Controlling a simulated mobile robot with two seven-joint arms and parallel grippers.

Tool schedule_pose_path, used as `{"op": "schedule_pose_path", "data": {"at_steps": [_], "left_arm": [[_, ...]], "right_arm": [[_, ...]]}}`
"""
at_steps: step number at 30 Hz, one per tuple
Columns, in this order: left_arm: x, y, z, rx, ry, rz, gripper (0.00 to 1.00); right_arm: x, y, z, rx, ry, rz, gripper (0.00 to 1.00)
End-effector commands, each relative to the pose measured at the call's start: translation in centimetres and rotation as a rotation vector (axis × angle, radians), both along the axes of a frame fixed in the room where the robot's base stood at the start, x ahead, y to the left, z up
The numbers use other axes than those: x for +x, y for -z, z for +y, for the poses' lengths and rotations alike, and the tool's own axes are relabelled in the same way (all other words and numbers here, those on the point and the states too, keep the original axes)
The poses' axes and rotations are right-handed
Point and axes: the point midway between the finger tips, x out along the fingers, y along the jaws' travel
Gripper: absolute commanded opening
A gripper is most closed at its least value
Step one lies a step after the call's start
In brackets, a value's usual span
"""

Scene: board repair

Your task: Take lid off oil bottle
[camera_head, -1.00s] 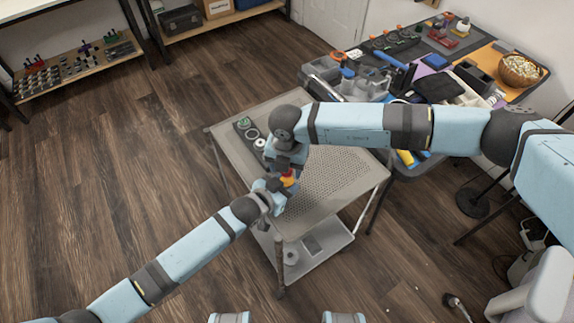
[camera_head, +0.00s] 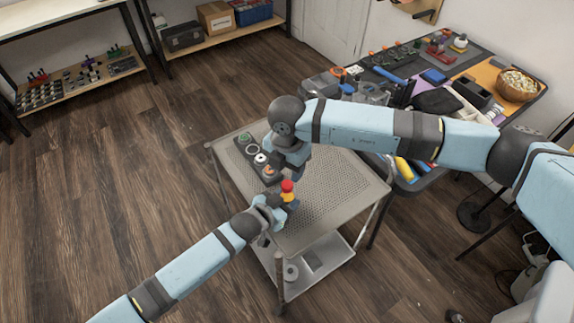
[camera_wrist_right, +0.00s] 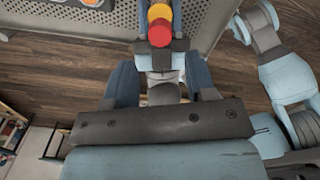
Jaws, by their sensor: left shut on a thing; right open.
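The oil bottle has a yellow body (camera_head: 289,196) with a red lid (camera_head: 287,185) on top. It stands upright above the cart's near left part. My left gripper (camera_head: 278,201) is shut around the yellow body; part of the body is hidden. My right gripper (camera_head: 294,170) is just above and behind the bottle, apart from the lid. Its two fingers (camera_wrist_right: 161,72) are spread open and empty in the right wrist view.
The grey perforated cart (camera_head: 335,195) lies under both grippers. A dark tray (camera_head: 270,180) with several round parts sits on its left side. A crowded worktable (camera_head: 440,140) stands at the back right. The floor (camera_head: 120,210) left of the cart is clear.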

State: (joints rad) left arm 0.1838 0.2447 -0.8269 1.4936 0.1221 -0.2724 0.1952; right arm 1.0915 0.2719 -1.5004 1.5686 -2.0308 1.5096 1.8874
Motion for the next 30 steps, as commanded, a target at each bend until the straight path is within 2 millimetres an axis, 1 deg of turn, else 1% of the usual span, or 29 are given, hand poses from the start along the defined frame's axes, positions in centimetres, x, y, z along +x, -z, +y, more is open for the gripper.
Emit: {"op": "schedule_pose_path", "data": {"at_steps": [1, 6, 12, 16, 23, 26, 27, 30], "left_arm": [[0.0, 0.0, 0.0, -0.001, 0.0, -0.001, 0.0], [0.0, 0.0, 0.0, -0.001, 0.0, -0.001, 0.0], [0.0, 0.0, 0.0, 0.0, 0.0, 0.0, 0.0], [0.0, 0.0, 0.0, 0.0, 0.0, 0.0, 0.0], [0.0, 0.0, 0.0, 0.0, 0.0, 0.0, 0.0], [0.0, 0.0, 0.0, 0.0, 0.0, 0.0, 0.0], [0.0, 0.0, 0.0, 0.0, 0.0, 0.0, 0.0], [0.0, 0.0, 0.0, -0.001, 0.0, -0.001, 0.0]], "right_arm": [[-0.1, 0.9, 0.0, 0.0, -0.001, 0.001, 0.51], [-0.1, 3.6, 0.0, -0.001, -0.002, 0.002, 0.51], [0.0, 5.7, 0.0, -0.001, -0.001, 0.0, 0.51], [0.0, 6.3, 0.0, 0.0, -0.003, -0.001, 0.51], [0.0, 6.3, 0.0, 0.001, -0.003, -0.001, 0.51], [0.0, 6.3, 0.0, 0.001, -0.003, -0.001, 0.3], [0.0, 6.3, 0.0, 0.001, -0.003, -0.001, 0.21], [0.0, 6.3, 0.0, 0.001, -0.003, -0.001, 0.01]]}}
